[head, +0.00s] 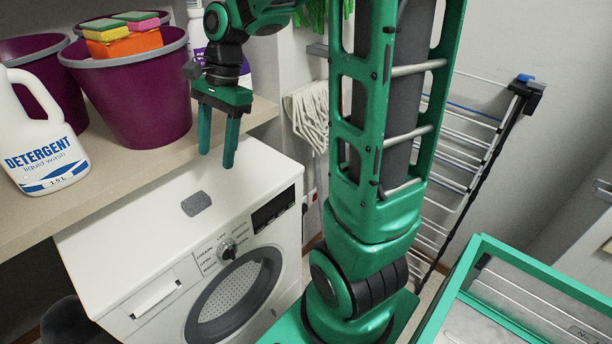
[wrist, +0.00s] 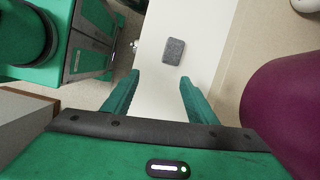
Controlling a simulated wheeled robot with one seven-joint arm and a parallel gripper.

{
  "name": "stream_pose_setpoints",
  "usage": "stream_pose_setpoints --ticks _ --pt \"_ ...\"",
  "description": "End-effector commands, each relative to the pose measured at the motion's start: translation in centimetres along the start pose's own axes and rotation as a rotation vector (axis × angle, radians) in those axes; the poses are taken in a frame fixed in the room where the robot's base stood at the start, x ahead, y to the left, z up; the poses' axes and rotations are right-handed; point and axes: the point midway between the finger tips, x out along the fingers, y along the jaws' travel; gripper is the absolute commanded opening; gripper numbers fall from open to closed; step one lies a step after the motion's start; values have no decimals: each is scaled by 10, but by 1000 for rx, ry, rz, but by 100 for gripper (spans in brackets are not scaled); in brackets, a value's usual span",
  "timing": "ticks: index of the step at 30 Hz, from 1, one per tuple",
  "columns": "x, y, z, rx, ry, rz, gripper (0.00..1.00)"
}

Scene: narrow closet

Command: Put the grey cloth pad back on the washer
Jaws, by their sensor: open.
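The grey cloth pad (head: 196,203) lies flat on top of the white washer (head: 140,240), near its front edge and behind the dial. The pad also shows in the wrist view (wrist: 173,51), on the white washer top (wrist: 160,85), beyond my fingertips and roughly between their lines. My gripper (head: 216,160) is open and empty, with its fingers pointing down above the washer's back part. In the wrist view both green fingers (wrist: 160,80) are spread apart with nothing between them.
A shelf (head: 110,180) beside the washer holds a detergent bottle (head: 42,140) and purple buckets (head: 135,95), the front one topped with sponges (head: 105,30). A mop head (head: 308,115) hangs right of the gripper. A drying rack (head: 465,140) stands at the right wall.

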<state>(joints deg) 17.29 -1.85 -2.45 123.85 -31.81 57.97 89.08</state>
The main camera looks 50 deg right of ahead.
Motion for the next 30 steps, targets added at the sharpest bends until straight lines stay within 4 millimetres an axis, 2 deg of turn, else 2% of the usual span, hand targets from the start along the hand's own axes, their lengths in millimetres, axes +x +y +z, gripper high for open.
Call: stream_pose_setpoints --ticks 10,15,18,21,24,30 --pt "-12 115 -44 -442 174 45 52" --pt "-10 175 -60 -652 217 106 52" --pt "-7 204 -66 -748 227 139 52" --pt "-5 223 -70 -814 230 162 52" --pt "-2 233 -70 -851 229 176 52" --pt "-2 236 -70 -865 229 181 52"
